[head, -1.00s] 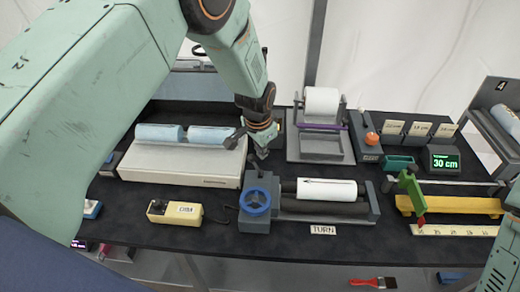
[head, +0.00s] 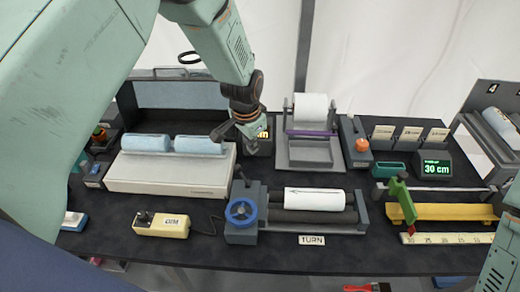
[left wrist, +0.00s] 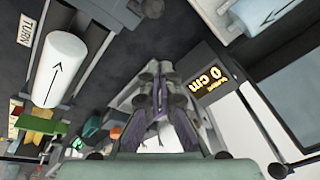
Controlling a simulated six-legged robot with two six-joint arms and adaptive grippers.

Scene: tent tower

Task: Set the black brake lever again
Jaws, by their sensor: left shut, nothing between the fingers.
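A small dark lever-like piece (head: 240,178) stands at the back of the grey box with the blue handwheel (head: 241,211); it is too small to tell for sure that it is the brake lever, or how it is set. The box ends a roller bed carrying a white roll with an arrow (head: 314,198). My left gripper (head: 248,143) is shut and empty, above and behind the box, apart from the lever-like piece. Its dark fingers (left wrist: 158,100) fill the middle of the left wrist view. My right gripper is out of view.
A cream machine with blue rolls (head: 172,178) is left of the gripper. An amber display (left wrist: 209,86) reading 0 cm is close by. A stand with a white roll (head: 310,107) is to the right. A yellow handset (head: 161,224) lies in front.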

